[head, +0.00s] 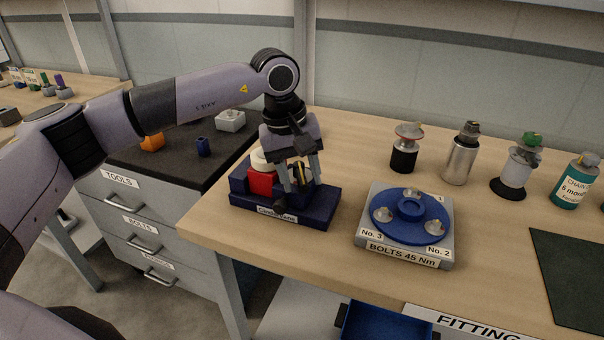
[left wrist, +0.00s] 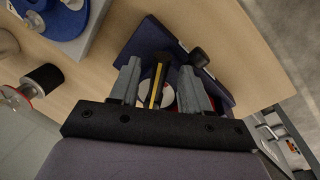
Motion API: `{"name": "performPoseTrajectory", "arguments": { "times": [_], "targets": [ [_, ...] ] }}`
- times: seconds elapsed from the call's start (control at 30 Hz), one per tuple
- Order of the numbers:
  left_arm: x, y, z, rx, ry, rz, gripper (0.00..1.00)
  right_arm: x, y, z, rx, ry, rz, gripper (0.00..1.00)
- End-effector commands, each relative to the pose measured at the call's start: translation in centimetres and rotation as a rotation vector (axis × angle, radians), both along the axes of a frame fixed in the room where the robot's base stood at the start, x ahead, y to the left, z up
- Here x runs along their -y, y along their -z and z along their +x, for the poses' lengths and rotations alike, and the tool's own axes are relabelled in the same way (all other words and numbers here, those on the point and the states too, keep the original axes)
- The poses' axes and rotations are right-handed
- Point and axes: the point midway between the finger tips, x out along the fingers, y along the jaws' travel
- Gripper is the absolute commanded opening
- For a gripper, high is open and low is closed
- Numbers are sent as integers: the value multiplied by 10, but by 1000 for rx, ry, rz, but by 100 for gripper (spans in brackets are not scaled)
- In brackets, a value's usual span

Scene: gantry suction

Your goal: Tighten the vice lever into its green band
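The vice is a dark blue block (head: 318,208) with a red part (head: 261,182) and a white round top (head: 262,160), near the front edge of the wooden bench. My left gripper (head: 301,188) points down over it. In the left wrist view the two grey fingers (left wrist: 158,78) stand apart, one on each side of a slim yellow and black bar (left wrist: 155,86), with gaps visible beside it. A black knob (left wrist: 199,57) shows by the right finger. I cannot make out which part is the lever, and no green band shows. My right gripper is not in view.
A grey block with a blue disc (head: 385,229) labelled "BOLTS 45 Nm" stands right of the vice. Several bottles and canisters (head: 461,155) line the back. A dark green mat (head: 572,270) lies at far right. A drawer cabinet (head: 150,225) adjoins at left.

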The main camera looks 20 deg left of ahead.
Motion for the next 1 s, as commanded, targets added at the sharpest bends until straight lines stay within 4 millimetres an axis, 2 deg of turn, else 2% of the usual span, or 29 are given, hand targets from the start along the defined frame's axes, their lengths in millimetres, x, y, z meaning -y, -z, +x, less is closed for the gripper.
{"name": "performPoseTrajectory", "arguments": {
  "times": [0.3,0.7,1.0],
  "targets": [
    [0,-3,0,1,-2,-1,46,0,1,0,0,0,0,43],
    [-10,-60,-6,3,-1,-1,46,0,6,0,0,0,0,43],
    [-12,-70,-8,0,-1,0,46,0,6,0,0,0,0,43]
  ]
}}
